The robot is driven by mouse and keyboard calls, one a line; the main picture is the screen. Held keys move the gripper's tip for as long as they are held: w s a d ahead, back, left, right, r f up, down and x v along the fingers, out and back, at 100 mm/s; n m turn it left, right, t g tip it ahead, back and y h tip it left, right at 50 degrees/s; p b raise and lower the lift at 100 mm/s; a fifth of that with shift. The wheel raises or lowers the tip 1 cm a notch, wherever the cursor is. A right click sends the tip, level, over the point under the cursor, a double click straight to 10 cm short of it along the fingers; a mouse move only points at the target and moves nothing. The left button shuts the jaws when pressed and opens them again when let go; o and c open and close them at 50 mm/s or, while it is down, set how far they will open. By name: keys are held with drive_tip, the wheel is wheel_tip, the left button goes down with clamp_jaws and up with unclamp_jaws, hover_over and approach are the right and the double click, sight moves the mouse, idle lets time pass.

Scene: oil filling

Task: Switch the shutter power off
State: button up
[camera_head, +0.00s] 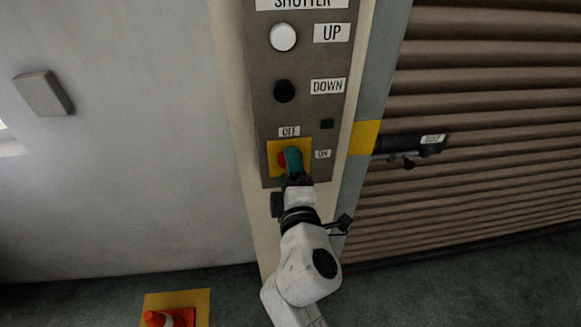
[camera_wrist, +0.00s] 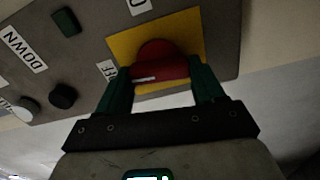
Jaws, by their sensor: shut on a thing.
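The shutter panel (camera_head: 262,70) is a grey upright box. Near its bottom, a red rotary switch (camera_head: 282,158) sits on a yellow plate (camera_head: 305,147). The OFF label (camera_head: 289,131) is above it and the ON label (camera_head: 322,154) to its right. My gripper (camera_head: 292,156) is at the switch and partly covers it. In the wrist view, the teal fingers of my gripper (camera_wrist: 162,88) are on both sides of the red knob (camera_wrist: 160,62), closed on it. A white mark shows on the knob's left part, towards the partly hidden OFF label (camera_wrist: 106,70).
Above are a white UP button (camera_head: 284,37), a black DOWN button (camera_head: 285,91) and a dark green square (camera_head: 327,124). A dark handle (camera_head: 410,143) crosses the ribbed shutter (camera_head: 480,190) at right.

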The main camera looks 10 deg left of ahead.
drive_tip(key=shift+a+f+n, duration=0.1)
drive_tip(key=shift+f+n, duration=0.05)
drive_tip(key=shift+n, duration=0.45)
drive_tip(key=o, duration=1)
drive_tip(key=shift+o, duration=0.2)
drive_tip(key=shift+s, duration=0.15)
drive_tip(key=b+v, duration=0.1)
drive_tip(key=v, duration=0.9)
drive_tip(key=shift+s, duration=0.3)
